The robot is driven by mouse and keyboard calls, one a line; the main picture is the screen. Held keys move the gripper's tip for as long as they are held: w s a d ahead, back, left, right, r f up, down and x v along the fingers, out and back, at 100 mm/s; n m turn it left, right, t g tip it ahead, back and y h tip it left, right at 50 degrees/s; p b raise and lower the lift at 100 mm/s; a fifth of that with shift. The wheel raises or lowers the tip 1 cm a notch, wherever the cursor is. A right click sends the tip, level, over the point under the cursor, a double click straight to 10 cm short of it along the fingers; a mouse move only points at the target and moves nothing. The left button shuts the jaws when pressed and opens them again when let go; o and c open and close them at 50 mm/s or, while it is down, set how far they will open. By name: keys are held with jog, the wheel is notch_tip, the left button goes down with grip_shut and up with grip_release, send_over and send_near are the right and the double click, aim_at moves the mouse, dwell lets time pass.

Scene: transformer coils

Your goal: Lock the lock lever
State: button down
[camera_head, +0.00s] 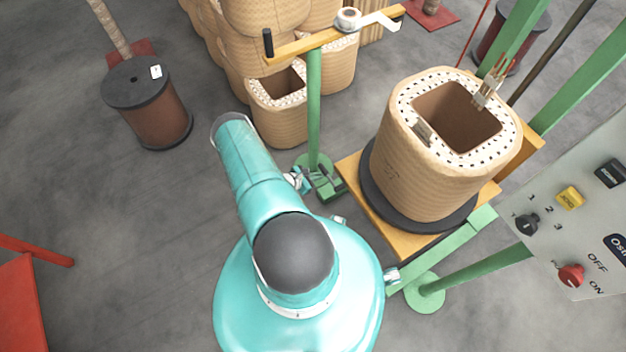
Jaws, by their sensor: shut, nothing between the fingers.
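A green post (314,110) stands on a round green foot, with a small green and dark lever-like assembly (327,184) low at its base. I cannot tell for sure which part is the lock lever, nor its exact position. My teal arm rises from my body and bends back down. Small wrist and gripper parts (298,180) show past the arm, just left of the assembly. My gripper is shut and empty. It looks close to the assembly, but contact cannot be made out. Much of the gripper is hidden behind the arm.
A large wrapped coil (425,165) stands on a yellow platform (408,243) right of the post. A yellow crossbar (330,36) with a black handle tops the post. A control panel (580,215) is at right, a brown spool (150,110) upper left. Floor at left is mostly clear.

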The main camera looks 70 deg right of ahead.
jog(key=shift+s+d+r, duration=0.15)
jog(key=shift+r, duration=0.7)
